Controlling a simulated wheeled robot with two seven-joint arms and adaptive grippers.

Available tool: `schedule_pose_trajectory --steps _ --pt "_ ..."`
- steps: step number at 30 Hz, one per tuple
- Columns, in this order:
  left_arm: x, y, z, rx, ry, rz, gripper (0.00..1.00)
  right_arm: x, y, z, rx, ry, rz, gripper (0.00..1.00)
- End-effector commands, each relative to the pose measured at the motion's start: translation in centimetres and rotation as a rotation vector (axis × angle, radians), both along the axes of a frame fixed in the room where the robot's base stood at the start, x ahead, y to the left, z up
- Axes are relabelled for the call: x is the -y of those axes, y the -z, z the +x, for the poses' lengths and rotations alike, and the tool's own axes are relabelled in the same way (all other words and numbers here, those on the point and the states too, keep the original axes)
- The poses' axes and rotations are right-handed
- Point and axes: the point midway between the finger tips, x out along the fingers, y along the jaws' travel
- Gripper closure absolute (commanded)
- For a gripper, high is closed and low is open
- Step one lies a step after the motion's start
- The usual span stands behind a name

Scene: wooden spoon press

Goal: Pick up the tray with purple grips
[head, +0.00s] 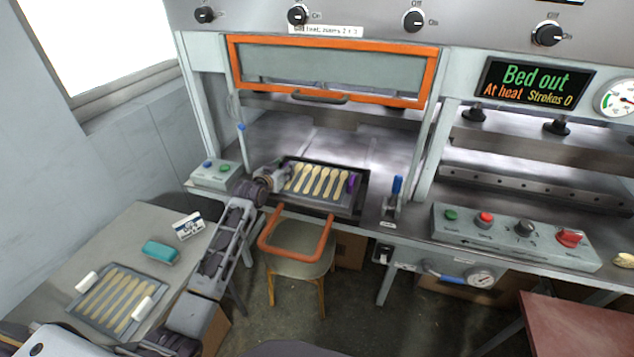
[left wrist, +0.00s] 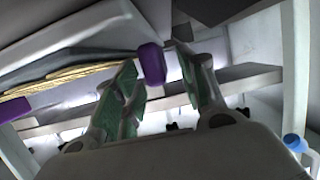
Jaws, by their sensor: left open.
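The tray with purple grips (head: 328,203) lies on the press bed in the head view, with several wooden spoons on it. Its right purple grip (head: 351,183) shows clearly; the left one is hidden by my gripper. My left gripper (head: 284,174) is at the tray's left end. In the left wrist view, one purple grip (left wrist: 152,64) lies between the spread fingers (left wrist: 160,75) of my open left gripper. I cannot tell whether they touch it. The other purple grip (left wrist: 14,108) shows at the left edge. My right gripper is not in view.
An orange-framed guard (head: 334,70) is raised above the bed. A chair (head: 300,245) stands in front of the press. A tray with white grips (head: 74,312), also holding spoons, lies on the left table. A control box (head: 515,237) stands right of the bed.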

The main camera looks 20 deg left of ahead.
Motion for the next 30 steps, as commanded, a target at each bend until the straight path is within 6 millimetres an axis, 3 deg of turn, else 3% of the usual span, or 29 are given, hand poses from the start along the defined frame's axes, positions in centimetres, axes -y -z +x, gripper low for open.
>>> schedule_pose_trajectory --steps 11,21,30 --pt "0.01 -0.01 -0.01 0.0 0.0 0.0 0.59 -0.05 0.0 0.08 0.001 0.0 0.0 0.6" --pt "0.0 -0.02 -0.02 0.0 0.0 0.0 1.0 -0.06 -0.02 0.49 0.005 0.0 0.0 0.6" --pt "0.0 -0.14 0.01 0.003 0.0 -0.001 1.0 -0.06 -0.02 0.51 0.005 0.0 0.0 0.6"
